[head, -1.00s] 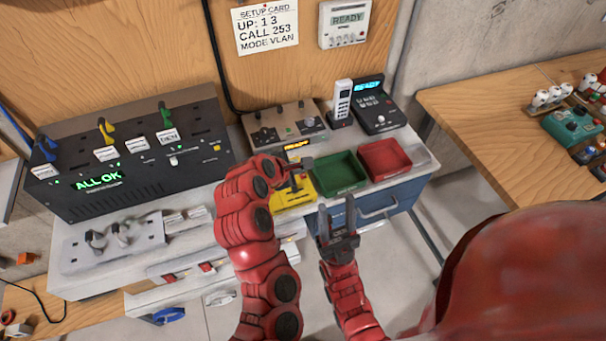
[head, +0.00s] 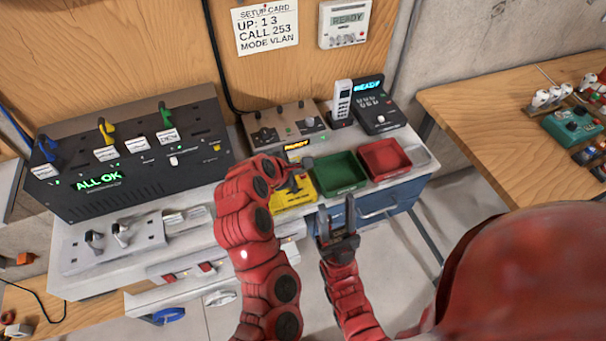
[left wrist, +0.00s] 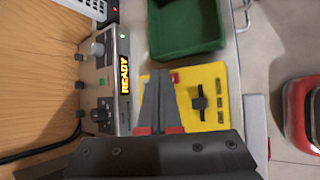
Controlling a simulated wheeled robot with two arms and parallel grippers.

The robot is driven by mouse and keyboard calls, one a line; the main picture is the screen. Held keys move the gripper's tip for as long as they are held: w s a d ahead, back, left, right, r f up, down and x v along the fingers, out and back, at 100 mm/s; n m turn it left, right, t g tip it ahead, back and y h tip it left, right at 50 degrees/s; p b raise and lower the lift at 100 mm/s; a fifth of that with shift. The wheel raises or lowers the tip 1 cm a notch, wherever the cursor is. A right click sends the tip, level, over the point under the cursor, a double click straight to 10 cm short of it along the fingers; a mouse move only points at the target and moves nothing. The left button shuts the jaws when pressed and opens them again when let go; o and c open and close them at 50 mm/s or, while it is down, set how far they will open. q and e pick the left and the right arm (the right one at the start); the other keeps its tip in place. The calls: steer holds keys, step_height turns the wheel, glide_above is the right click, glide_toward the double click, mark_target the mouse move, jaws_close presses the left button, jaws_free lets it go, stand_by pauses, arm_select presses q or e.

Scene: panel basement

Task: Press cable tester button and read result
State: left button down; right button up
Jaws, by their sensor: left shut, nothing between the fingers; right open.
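The yellow cable tester (head: 293,194) lies on the bench; its top also shows in the left wrist view (left wrist: 212,85), with a black knob or lever, several small ports and a red spot near its upper left corner. A small amber READY display (left wrist: 124,75) stands beside it, and it also shows in the head view (head: 297,145). My left gripper (left wrist: 158,75) is shut and empty, its fingertips over the tester's edge near the red spot. I cannot tell if they touch. My right gripper (head: 337,218) is open and empty in front of the bench drawer.
A green tray (head: 341,172) and a red tray (head: 384,159) stand right of the tester. A grey device with knobs (head: 284,128) is behind it, a phone (head: 342,101) further right. A black panel (head: 130,160) reading ALL OK fills the left.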

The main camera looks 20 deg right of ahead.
mark_target(299, 179)
arm_select(q)
steer(key=shift+f, duration=0.1)
stand_by(0.3)
steer(key=shift+f, duration=0.35)
steer(key=shift+f, duration=0.35)
stand_by(0.6)
steer(key=shift+r, duration=0.1)
steer(key=shift+r+p, duration=0.5)
steer(key=shift+r, duration=0.2)
step_height(299, 179, up, 5)
steer(key=p, duration=0.3)
steer(key=shift+p, duration=0.4)
stand_by(0.7)
